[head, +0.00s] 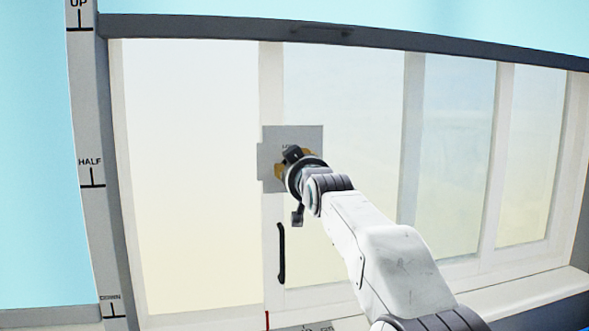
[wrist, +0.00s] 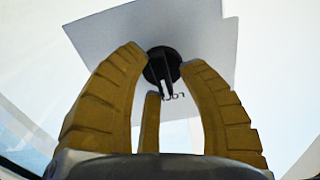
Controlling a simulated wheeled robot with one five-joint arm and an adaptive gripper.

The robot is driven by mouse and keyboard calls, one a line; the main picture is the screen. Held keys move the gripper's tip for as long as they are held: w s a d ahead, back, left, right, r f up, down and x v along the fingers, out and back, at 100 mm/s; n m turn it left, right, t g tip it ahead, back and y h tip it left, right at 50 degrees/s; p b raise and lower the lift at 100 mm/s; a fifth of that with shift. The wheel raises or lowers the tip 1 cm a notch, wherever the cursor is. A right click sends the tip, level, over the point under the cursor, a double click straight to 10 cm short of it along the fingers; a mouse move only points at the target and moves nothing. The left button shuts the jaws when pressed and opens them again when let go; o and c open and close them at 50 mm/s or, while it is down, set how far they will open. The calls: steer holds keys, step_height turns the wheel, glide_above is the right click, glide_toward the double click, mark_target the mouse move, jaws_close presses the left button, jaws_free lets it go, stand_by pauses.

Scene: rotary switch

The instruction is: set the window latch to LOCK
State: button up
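The window latch is a round black knob (wrist: 163,67) on a pale grey plate (head: 265,155), fixed to the window frame's upright. In the wrist view, its white pointer mark points down toward the upside-down LOCK lettering (wrist: 174,97); a finger covers part of that area, so exact alignment is unclear. My gripper (wrist: 165,60) has its yellow fingers spread, one at each side of the knob and a third below it. The side fingertips are very close to the knob's rim; I cannot tell whether they touch. In the head view, my gripper (head: 293,160) hides most of the knob.
A black vertical handle (head: 281,252) is on the frame below the plate. Glass panes (head: 190,170) fill both sides. A left post (head: 91,172) carries UP, HALF and DOWN marks. A sill (head: 520,297) runs along the lower right.

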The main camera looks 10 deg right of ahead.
steer(key=shift+o, duration=0.9)
steer(key=shift+f, duration=0.1)
steer(key=s, duration=1.2)
steer(key=shift+f, duration=0.1)
steer(key=s+f+g+p, duration=0.5)
steer(key=s+f+g, duration=0.2)
steer(key=s+f, duration=0.6)
steer(key=s+f+g+p, duration=0.5)
steer(key=s+f, duration=0.8)
steer(key=s, duration=0.6)
steer(key=g, duration=0.2)
steer(key=shift+s+g+p, duration=0.25)
steer(key=shift+g+p, duration=0.05)
steer(key=shift+a, duration=0.1)
